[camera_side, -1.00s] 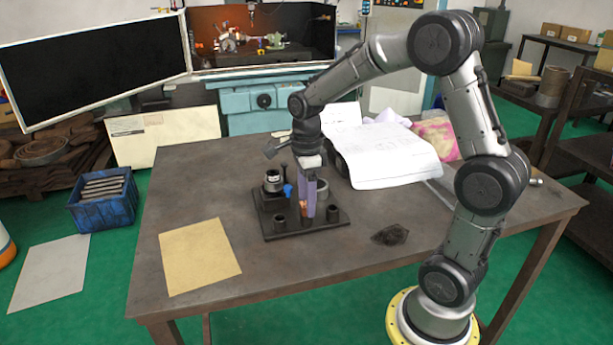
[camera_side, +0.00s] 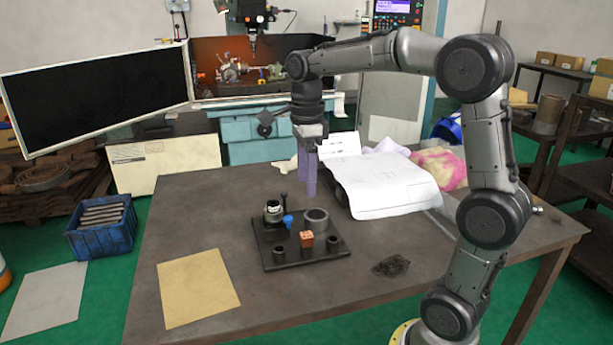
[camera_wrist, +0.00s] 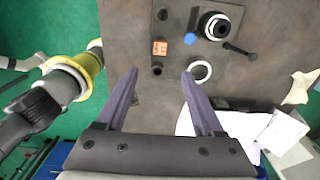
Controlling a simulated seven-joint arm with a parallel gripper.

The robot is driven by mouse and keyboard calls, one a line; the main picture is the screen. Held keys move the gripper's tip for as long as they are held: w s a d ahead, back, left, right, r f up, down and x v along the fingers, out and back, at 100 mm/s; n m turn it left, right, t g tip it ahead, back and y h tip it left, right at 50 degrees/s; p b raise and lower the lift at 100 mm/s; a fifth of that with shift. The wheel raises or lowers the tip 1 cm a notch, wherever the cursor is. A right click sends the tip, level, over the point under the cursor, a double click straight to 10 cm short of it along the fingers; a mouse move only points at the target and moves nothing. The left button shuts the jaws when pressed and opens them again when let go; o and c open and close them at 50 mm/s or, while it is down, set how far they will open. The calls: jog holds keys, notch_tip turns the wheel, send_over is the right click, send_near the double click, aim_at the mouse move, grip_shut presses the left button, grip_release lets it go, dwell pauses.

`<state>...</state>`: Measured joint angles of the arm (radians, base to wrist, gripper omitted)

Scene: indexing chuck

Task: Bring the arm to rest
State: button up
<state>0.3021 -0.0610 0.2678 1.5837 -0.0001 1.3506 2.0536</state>
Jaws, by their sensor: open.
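My gripper (camera_side: 308,180) is open and empty, raised above the far side of the black fixture plate (camera_side: 270,252). Its two purple fingers stand apart in the wrist view (camera_wrist: 158,85). On the plate are a dark chuck (camera_side: 272,212) with a black handle, a blue knob (camera_side: 289,221), a grey ring (camera_side: 316,219), an orange block (camera_side: 306,239) and small dark cylinders. The orange block also shows in the wrist view (camera_wrist: 159,47), as do the chuck (camera_wrist: 214,25) and the ring (camera_wrist: 201,71). Nothing touches the fingers.
Open papers (camera_side: 385,185) lie on the table to the right of my gripper. A tan sheet (camera_side: 198,287) lies front left, and a dark crumpled piece (camera_side: 391,266) front right. The air around the gripper looks free.

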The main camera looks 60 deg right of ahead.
jog(key=s+a+r+n+t, duration=0.3)
jog(key=s+a+r+n, duration=0.1)
jog(key=s+a+n, duration=0.4)
jog(key=s+a+f+n+t, duration=0.2)
jog(key=s+f+n, duration=0.5)
jog(key=n, duration=1.2)
jog(key=shift+s+a+t, duration=0.15)
jog(key=shift+s+t, duration=0.15)
jog(key=shift+s, duration=0.45)
jog(key=shift+f, duration=0.1)
